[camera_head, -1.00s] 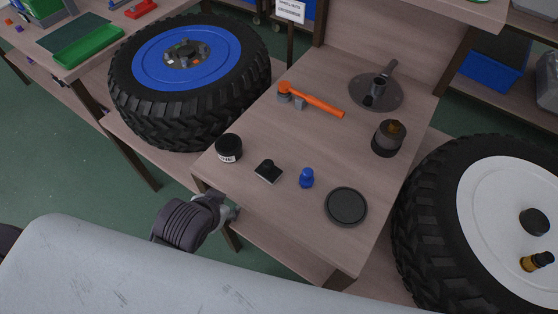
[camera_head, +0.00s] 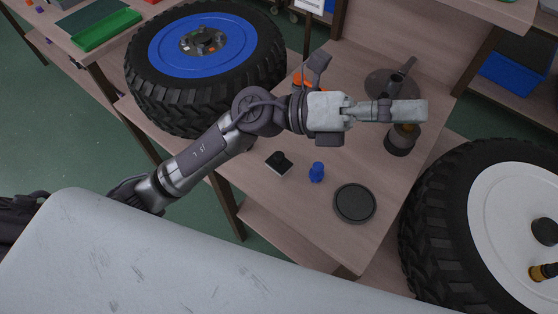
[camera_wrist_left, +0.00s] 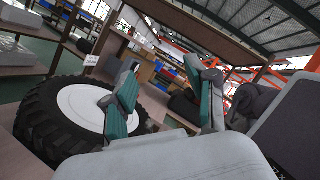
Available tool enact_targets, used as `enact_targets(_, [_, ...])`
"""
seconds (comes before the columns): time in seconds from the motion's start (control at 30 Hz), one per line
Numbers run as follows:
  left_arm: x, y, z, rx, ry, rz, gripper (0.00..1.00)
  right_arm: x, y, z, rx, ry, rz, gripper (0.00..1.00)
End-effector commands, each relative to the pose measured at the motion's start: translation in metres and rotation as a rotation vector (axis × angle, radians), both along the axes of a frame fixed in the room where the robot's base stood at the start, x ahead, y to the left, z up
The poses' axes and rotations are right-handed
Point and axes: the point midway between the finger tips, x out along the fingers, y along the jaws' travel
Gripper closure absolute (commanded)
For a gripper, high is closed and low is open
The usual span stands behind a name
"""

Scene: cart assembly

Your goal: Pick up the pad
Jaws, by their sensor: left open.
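A small black block on a light square base (camera_head: 279,163) lies near the front edge of the wooden bench, and a flat dark round disc (camera_head: 355,203) lies to its right. I cannot tell which one is the pad. My left arm reaches in from the left above the bench. My left gripper (camera_head: 395,110) is above the back right part of the bench, apart from both pieces. In the left wrist view its two teal-lined fingers (camera_wrist_left: 168,75) are spread with nothing between them. My right gripper is not in view.
A blue piece (camera_head: 317,172) stands between block and disc. A dark cylinder (camera_head: 400,140) and a round plate with a handle (camera_head: 384,85) are near my gripper. A blue-hubbed wheel (camera_head: 203,45) is behind left, a white-hubbed wheel (camera_head: 510,215) at right. My arm partly hides an orange tool (camera_head: 303,79).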

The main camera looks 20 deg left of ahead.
Motion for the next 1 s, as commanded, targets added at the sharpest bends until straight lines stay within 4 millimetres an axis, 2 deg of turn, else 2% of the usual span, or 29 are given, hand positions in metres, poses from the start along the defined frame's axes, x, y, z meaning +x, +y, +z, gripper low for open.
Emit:
enact_targets(0.07, [-0.013,-0.011,-0.033,0.223,-0.172,-0.098,0.43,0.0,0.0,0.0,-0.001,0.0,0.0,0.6])
enact_targets(0.17, [-0.017,-0.005,-0.084,0.527,-0.355,-0.214,0.43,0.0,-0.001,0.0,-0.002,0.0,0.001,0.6])
enact_targets(0.2, [-0.013,0.004,-0.105,0.655,-0.418,-0.256,0.43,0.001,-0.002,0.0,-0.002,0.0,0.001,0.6])
enact_targets(0.27, [-0.003,0.025,-0.133,0.854,-0.497,-0.313,0.43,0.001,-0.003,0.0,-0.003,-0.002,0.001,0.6])
enact_targets(0.3, [0.006,0.043,-0.149,0.987,-0.539,-0.346,0.43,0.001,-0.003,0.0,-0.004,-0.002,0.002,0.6])
enact_targets(0.37, [0.021,0.074,-0.167,1.181,-0.583,-0.386,0.43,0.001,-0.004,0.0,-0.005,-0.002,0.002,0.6])
enact_targets(0.5, [0.054,0.143,-0.181,1.552,-0.612,-0.444,0.43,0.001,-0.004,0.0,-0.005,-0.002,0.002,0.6])
enact_targets(0.63, [0.069,0.184,-0.177,1.753,-0.595,-0.465,0.43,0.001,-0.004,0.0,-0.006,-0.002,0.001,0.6])
enact_targets(0.77, [0.073,0.199,-0.18,1.822,-0.578,-0.476,0.43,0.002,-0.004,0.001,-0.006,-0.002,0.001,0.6])
enact_targets(1.0, [0.072,0.199,-0.223,1.822,-0.574,-0.48,0.43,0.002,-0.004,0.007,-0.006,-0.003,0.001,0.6])
